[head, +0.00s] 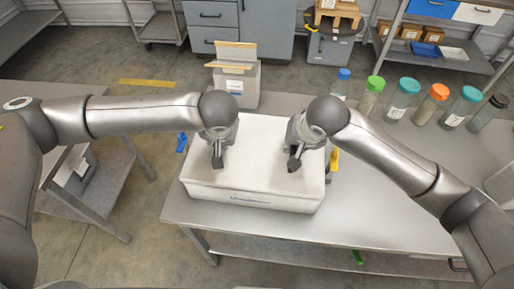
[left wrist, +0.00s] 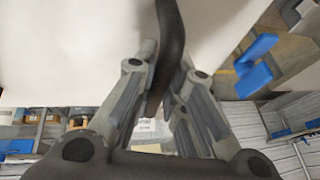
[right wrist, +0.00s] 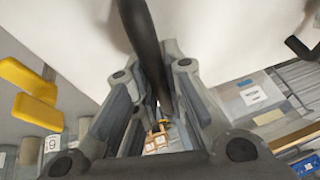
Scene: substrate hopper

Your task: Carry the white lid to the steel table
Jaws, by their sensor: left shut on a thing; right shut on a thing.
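The white lid (head: 255,150) lies flat over the white hopper box (head: 250,200) on the steel table (head: 390,215). I cannot tell whether any gap separates lid and box. My left gripper (head: 217,158) is shut on a dark bar handle at the lid's left; the handle (left wrist: 172,40) shows between the fingers in the left wrist view. My right gripper (head: 294,160) is shut on a second dark handle at the lid's right; that handle (right wrist: 143,35) shows between the fingers in the right wrist view. The handles are mostly hidden in the head view.
A blue latch (head: 181,143) sticks out at the box's left and a yellow latch (head: 334,160) at its right. Several capped jars (head: 403,98) stand along the table's back right. A grey carton (head: 240,82) stands behind the box. The table right of the box is clear.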

